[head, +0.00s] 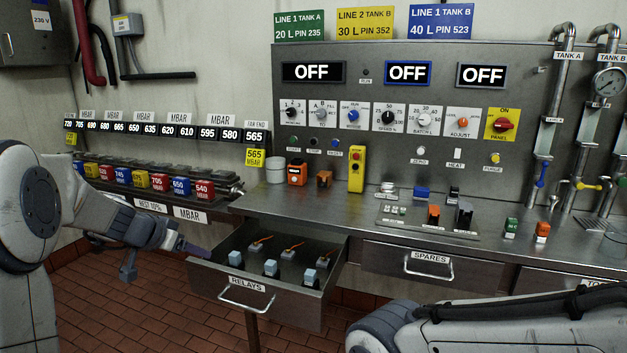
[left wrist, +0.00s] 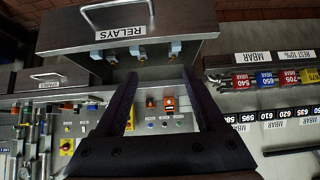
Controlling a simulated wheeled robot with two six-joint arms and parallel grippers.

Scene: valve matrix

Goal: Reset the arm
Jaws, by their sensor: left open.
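My left arm comes in from the left in the head view. My left gripper (head: 166,258) is in front of the left side of the open RELAYS drawer (head: 262,300), and nothing shows in its jaws. In the left wrist view the two dark fingers of the left gripper (left wrist: 160,80) stand well apart. The scene is upside down there, with the drawer (left wrist: 70,42) beyond the fingertips. I cannot tell if a finger touches the drawer. My right arm crosses the lower right of the head view; its gripper is out of view.
Several relays (head: 270,267) sit inside the drawer. A shut SPARES drawer (head: 430,268) is to its right. The steel counter (head: 340,205) bears several small parts and a yellow control box (head: 356,168). A rack of coloured blocks (head: 160,182) is on the left. Tiled floor lies below.

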